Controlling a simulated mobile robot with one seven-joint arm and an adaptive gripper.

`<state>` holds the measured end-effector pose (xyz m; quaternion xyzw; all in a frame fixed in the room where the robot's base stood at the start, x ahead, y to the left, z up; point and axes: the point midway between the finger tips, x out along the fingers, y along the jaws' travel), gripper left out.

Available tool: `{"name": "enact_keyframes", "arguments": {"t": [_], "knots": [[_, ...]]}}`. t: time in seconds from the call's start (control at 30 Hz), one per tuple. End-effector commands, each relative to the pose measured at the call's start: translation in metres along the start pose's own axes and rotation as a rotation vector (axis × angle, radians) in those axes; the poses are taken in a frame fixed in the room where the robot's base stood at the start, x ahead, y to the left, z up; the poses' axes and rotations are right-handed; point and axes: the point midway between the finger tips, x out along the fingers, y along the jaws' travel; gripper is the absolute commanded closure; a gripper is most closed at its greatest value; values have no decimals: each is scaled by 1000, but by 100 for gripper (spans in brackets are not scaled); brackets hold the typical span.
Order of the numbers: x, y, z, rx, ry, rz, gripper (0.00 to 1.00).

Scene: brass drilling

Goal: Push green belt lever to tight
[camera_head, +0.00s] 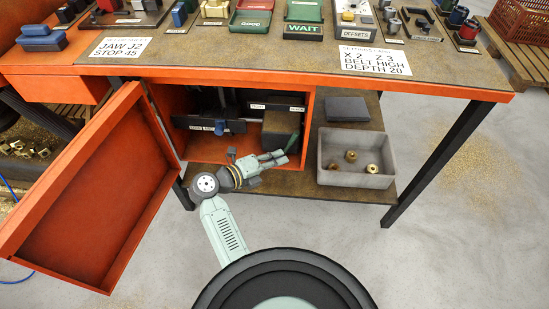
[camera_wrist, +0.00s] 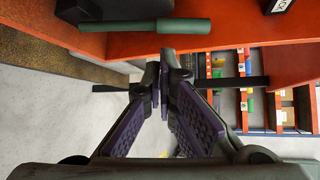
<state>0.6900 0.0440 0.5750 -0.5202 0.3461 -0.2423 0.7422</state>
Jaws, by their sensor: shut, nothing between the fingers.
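The green belt lever (camera_head: 293,142) shows as a short dark green bar at the right side of the open orange cabinet under the bench. In the wrist view it is a green cylindrical handle (camera_wrist: 175,27) lying across the top of the picture, in front of an orange panel. My gripper (camera_head: 284,157) reaches into the cabinet mouth just below the lever. In the wrist view its purple-padded fingers (camera_wrist: 163,75) come together at the tips with nothing between them, a little apart from the handle. The lever's pivot is not clear to see.
The orange cabinet door (camera_head: 85,190) hangs open at left. Inside the cabinet are dark labelled plates (camera_head: 207,125), too small to read surely. A grey bin (camera_head: 355,180) with brass parts stands right on the lower shelf. A settings card (camera_head: 376,60) lies on the bench (camera_head: 230,50).

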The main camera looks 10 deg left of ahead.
Motion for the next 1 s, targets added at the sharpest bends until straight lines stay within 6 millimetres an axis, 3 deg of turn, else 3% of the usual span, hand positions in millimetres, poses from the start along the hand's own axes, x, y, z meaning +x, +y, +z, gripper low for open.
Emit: {"name": "enact_keyframes", "arguments": {"t": [0.2, 0.4, 1.0], "knots": [[39, -1, 0, 0, 1, 0, 100], [60, 0, 0, 1, 0, 1, 100], [61, 0, 2, -15, -2, -18, 100]]}}
